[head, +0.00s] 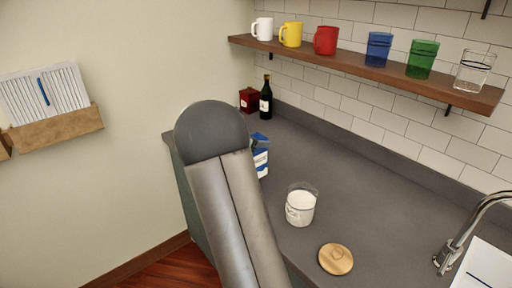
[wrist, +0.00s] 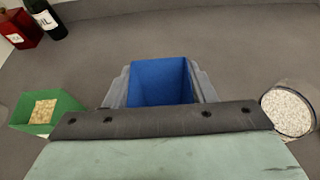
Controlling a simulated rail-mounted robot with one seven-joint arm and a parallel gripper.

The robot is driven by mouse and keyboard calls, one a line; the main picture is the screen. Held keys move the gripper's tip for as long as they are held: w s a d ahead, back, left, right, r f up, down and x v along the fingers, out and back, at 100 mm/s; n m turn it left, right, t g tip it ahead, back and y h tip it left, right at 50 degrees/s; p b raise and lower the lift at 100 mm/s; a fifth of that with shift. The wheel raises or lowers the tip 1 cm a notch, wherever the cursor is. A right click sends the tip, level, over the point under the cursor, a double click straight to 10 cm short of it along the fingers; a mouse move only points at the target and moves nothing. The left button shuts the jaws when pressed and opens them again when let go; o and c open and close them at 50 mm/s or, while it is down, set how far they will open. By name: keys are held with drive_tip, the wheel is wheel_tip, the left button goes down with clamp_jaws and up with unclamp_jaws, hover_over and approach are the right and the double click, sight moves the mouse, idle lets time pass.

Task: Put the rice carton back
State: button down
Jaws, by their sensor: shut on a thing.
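The rice carton, blue and white, (head: 261,161) shows partly from behind my arm in the head view, over the grey counter. In the wrist view its blue face (wrist: 160,82) sits between the two grey fingers of my gripper (wrist: 161,88), which is shut on it. My gripper is hidden by my arm in the head view. I cannot tell whether the carton touches the counter. A clear glass jar with white grains (head: 300,207) stands open to the right; it also shows in the wrist view (wrist: 288,110).
A round wooden lid (head: 335,259) lies near the counter's front edge. A dark bottle (head: 266,98) and a red box (head: 249,99) stand at the back. A green open container (wrist: 45,110) is left of the carton. The sink tap (head: 455,245) is at right.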

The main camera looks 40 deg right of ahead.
drive_tip(key=f, duration=0.1)
drive_tip(key=w+f, duration=0.1)
drive_tip(key=f, duration=0.1)
drive_tip(key=f+p, duration=0.1)
drive_tip(key=f, duration=0.1)
drive_tip(key=shift+w+d, duration=0.3)
drive_tip(key=shift+d, duration=0.1)
drive_tip(key=shift+f+b, duration=0.25)
drive_tip(key=shift+b, duration=0.1)
drive_tip(key=c, duration=0.6)
unclamp_jaws()
drive_tip(key=shift+r, duration=0.1)
